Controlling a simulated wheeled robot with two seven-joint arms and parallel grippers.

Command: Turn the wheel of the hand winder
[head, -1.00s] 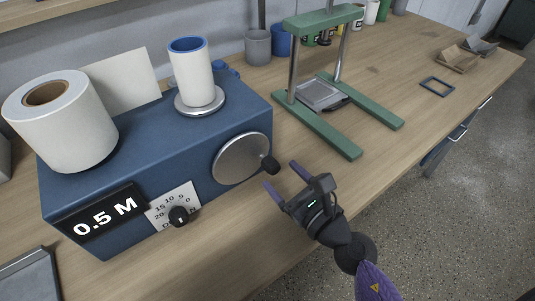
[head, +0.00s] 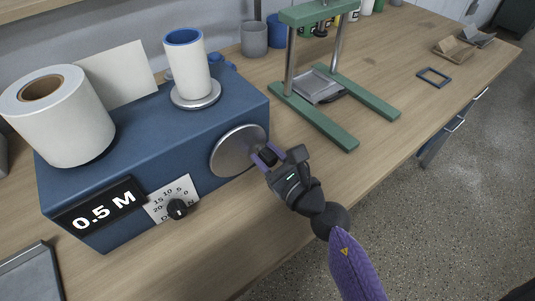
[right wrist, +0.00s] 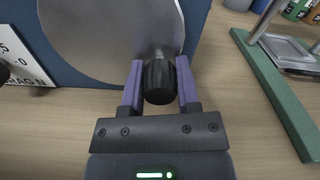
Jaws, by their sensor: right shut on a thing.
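The hand winder is a blue box (head: 120,126) on the wooden bench at the left of the head view. Its grey metal wheel (head: 232,152) is on the front face, with a black handle knob near the wheel's right edge. My right gripper (head: 266,156) is shut on the black knob (right wrist: 159,82), with one purple finger on each side of it in the right wrist view. The winder carries a large white paper roll (head: 68,128) at left and a white tube with a blue rim (head: 187,66) on a round metal base. My left gripper is not in view.
A green press frame (head: 325,124) stands right of the winder. A black-knobbed dial (head: 177,208) and a "0.5 M" display (head: 102,206) are on the winder's front. A small dark frame (head: 433,77) lies farther right. The bench's front edge is clear near my arm.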

